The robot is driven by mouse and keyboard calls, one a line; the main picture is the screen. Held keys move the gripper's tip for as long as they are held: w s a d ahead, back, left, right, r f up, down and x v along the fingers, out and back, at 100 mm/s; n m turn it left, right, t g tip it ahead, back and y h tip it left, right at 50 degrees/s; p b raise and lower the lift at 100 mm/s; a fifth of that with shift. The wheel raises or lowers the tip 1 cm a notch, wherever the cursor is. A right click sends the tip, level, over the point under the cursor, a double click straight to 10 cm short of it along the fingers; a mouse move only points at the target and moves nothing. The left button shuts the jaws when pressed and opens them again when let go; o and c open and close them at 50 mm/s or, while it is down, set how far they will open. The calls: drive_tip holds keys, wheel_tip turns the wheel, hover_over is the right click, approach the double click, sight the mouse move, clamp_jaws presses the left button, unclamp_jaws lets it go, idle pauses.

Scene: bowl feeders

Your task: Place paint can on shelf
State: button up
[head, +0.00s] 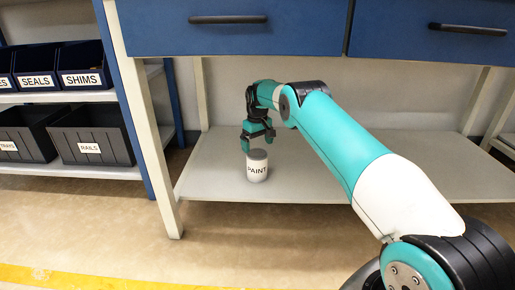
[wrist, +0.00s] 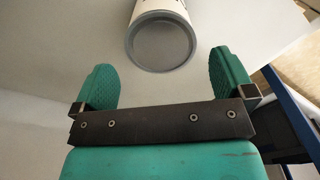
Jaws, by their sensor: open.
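The paint can (head: 257,172) is white with a grey lid and a PAINT label. It stands upright on the grey lower shelf (head: 310,175) under the blue drawers, near the shelf's left part. My gripper (head: 257,139) is just above the can, with its green fingers apart and nothing between them. In the wrist view the can's round grey lid (wrist: 162,42) lies beyond the fingertips of my gripper (wrist: 165,75), roughly centred between them. The can appears free of the fingers.
Blue drawers (head: 240,35) with black handles overhang the shelf. A pale table leg (head: 145,130) stands at left. The shelf is bare right of the can, partly behind my arm.

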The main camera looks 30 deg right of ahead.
wheel_tip(320, 180, up, 5)
drive_tip(key=shift+r+p, duration=0.15)
drive_tip(key=shift+p, duration=0.85)
